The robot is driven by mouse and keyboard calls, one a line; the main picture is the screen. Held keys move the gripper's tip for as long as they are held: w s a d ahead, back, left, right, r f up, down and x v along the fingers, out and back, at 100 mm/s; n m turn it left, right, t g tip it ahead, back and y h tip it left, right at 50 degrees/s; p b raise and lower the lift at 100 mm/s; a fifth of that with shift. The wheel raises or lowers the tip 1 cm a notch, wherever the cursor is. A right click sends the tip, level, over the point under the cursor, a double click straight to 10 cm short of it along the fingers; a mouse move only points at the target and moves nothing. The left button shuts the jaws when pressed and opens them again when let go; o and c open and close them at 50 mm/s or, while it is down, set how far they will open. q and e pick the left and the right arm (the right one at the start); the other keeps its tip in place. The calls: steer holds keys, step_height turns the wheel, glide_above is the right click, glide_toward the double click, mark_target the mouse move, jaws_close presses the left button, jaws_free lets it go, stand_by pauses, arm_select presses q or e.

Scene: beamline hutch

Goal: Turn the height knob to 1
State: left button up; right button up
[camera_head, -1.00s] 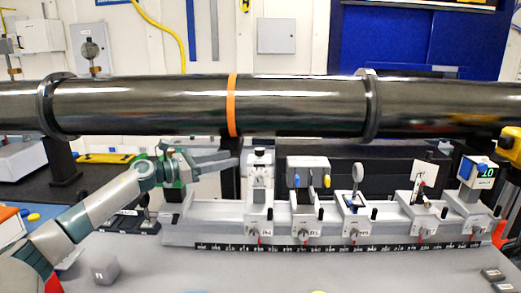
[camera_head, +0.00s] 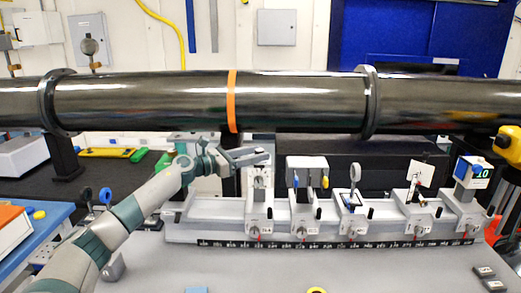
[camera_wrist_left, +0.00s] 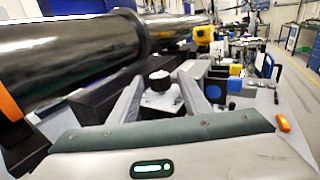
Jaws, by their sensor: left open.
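The leftmost stage (camera_head: 259,186) on the rail is a grey carriage with an upright post and a small round part on its face. In the left wrist view a black round knob (camera_wrist_left: 159,80) sits on top of a pale block; I take it to be the height knob. My left gripper (camera_head: 262,156) is at the top of this post. In the left wrist view its two fingers (camera_wrist_left: 158,92) are spread, one on each side of the knob, with gaps visible. The knob's scale or number cannot be read. My right gripper is not in view.
A long dark pipe (camera_head: 300,102) with an orange band runs just above and behind the gripper. Several other stages stand to the right along the rail (camera_head: 210,232), the nearest with blue and yellow knobs (camera_head: 307,170). The bench front (camera_head: 270,270) is mostly clear.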

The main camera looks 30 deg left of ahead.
arm_select(q)
steer(key=shift+x, duration=1)
steer(key=c, duration=1)
steer(key=shift+c, duration=0.2)
steer(key=shift+r+p, duration=0.1)
steer(key=shift+p, duration=0.25)
